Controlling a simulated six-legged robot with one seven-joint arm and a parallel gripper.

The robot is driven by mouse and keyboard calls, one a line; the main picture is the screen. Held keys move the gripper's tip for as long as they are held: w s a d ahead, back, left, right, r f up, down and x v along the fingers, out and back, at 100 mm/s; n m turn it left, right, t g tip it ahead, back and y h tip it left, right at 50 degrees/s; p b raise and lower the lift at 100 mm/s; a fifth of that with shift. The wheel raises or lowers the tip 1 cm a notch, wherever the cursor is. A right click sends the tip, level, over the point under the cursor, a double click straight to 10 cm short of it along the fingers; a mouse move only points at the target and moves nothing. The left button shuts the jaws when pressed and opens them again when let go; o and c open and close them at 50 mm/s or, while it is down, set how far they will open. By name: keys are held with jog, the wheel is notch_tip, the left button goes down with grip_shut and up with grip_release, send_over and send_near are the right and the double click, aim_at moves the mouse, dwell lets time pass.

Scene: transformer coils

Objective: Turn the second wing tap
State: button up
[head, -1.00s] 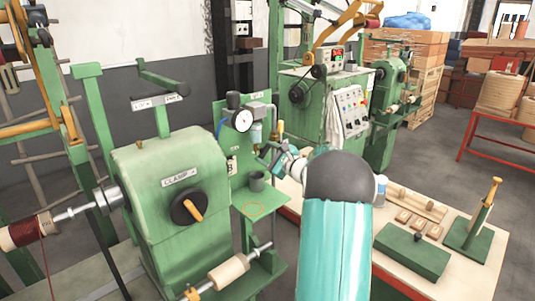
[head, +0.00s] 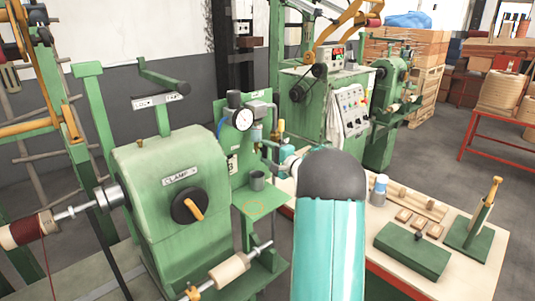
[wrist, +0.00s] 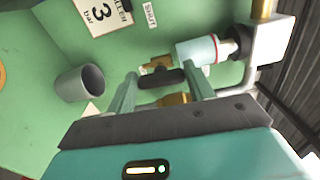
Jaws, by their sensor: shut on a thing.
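The wing tap (wrist: 161,79) shows in the wrist view as a dark wing bar with brass parts above and below it. It sits in front of the green panel (wrist: 115,50), close to a pipe fitting with a clear cyan-white body (wrist: 197,50). My gripper (wrist: 162,84) is shut on the wing bar, one finger at each end. In the head view my gripper (head: 268,157) is small and partly hidden by my arm, at the green panel below the pressure gauge (head: 242,118). The tap itself is too small to make out there.
A grey cup (head: 257,180) stands on the green shelf (head: 262,205) below the panel. The clamp machine (head: 170,190) stands to the left. A "SHUT" label (wrist: 149,14) is near the tap.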

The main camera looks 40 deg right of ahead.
jog(key=shift+n, duration=0.4)
jog(key=o, duration=1)
jog(key=shift+s, duration=0.1)
jog(key=s, duration=1.3)
jog(key=shift+s+d, duration=0.2)
jog(key=shift+s, duration=0.1)
